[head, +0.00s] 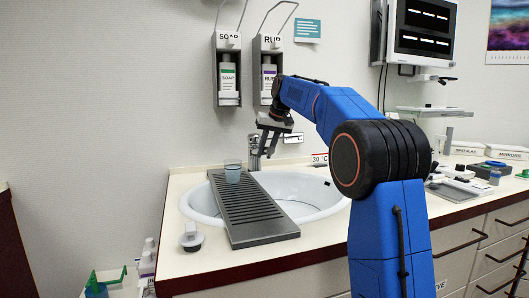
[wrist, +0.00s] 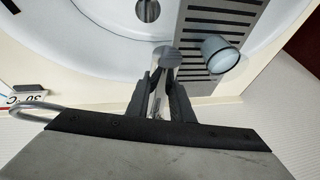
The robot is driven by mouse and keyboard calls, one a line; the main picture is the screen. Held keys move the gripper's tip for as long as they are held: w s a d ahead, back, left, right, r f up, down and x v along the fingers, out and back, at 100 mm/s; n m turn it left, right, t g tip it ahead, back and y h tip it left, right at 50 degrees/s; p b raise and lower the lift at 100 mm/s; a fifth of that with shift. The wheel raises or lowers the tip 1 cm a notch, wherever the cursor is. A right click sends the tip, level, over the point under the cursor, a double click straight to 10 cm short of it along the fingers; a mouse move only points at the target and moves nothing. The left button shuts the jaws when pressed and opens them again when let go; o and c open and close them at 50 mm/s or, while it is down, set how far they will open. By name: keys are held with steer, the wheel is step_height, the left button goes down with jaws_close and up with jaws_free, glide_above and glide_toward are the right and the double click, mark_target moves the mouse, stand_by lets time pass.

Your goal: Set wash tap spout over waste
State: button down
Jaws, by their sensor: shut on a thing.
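In the wrist view the tap spout (wrist: 166,60), a bright metal bar with a round end, sits between the two dark fingers of my gripper (wrist: 161,85). My gripper is shut on it. The spout points out over the white basin (wrist: 105,15), its end close to the left edge of the drain rack. The round waste (wrist: 148,11) lies beyond the end, slightly left of it. In the head view my gripper (head: 270,136) is at the tap (head: 254,158) behind the basin (head: 300,190); the spout is mostly hidden there.
A grey slotted drain rack (head: 250,208) lies across the basin, with a clear cup (head: 232,171) on its far end. A plug (head: 191,238) sits on the front counter. Soap (head: 228,75) and rub (head: 268,75) dispensers hang on the wall close to my gripper.

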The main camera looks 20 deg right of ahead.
steer(key=c, duration=1.6)
jaws_free()
steer(key=shift+o, duration=0.2)
steer(key=v, duration=1.7)
steer(key=shift+r, duration=0.2)
steer(key=shift+s+d, duration=0.15)
